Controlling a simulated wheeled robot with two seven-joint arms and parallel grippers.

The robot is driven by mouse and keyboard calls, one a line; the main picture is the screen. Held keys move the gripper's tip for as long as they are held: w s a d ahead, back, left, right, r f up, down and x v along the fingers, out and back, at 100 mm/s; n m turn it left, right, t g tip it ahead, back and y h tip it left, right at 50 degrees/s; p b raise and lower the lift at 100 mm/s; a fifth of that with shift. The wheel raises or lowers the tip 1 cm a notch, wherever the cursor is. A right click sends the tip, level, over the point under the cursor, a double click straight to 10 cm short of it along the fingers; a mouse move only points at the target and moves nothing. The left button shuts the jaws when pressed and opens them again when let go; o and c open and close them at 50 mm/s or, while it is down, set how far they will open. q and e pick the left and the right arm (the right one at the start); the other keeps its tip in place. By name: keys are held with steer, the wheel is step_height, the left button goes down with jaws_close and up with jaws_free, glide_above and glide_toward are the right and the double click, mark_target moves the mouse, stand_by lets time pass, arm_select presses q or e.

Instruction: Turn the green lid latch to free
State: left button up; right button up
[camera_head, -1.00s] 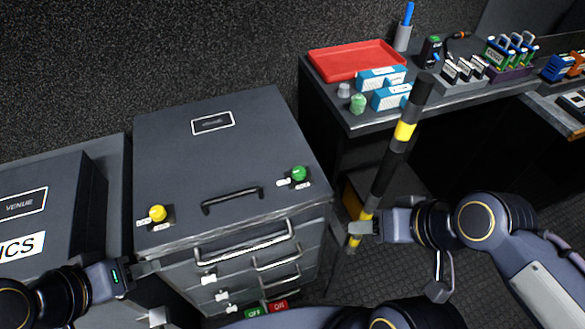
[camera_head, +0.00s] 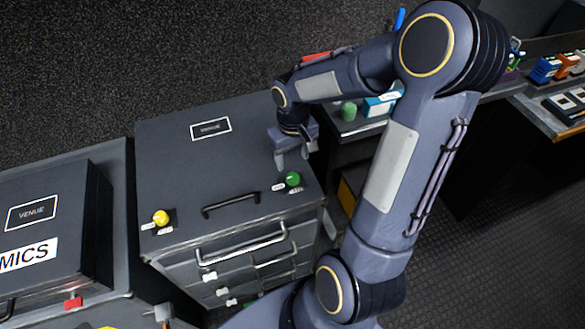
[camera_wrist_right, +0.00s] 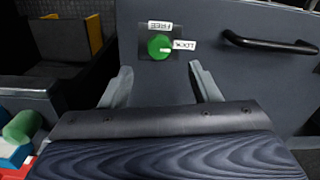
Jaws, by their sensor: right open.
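The green lid latch (camera_head: 292,179) is a round knob on the front right of the dark case lid (camera_head: 185,170). In the right wrist view the green latch (camera_wrist_right: 158,46) has a FREE label above it and a LOCK label to its right. The white mark on the knob points toward LOCK. My right gripper (camera_head: 292,160) points down just behind the latch, open and empty. In the right wrist view its fingertips (camera_wrist_right: 161,72) are spread to either side below the knob, apart from it. My left gripper is not in view.
A yellow knob (camera_head: 161,217) sits on the lid's front left, with a black handle (camera_head: 231,205) between the knobs. Drawers with metal handles are below. Another VENUE case (camera_head: 50,225) stands left. My right arm hides much of the side desk.

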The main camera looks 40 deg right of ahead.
mark_target(293, 176)
step_height(293, 176, down, 8)
steer(key=shift+f, duration=0.1)
stand_by(0.4)
steer(key=c, duration=1)
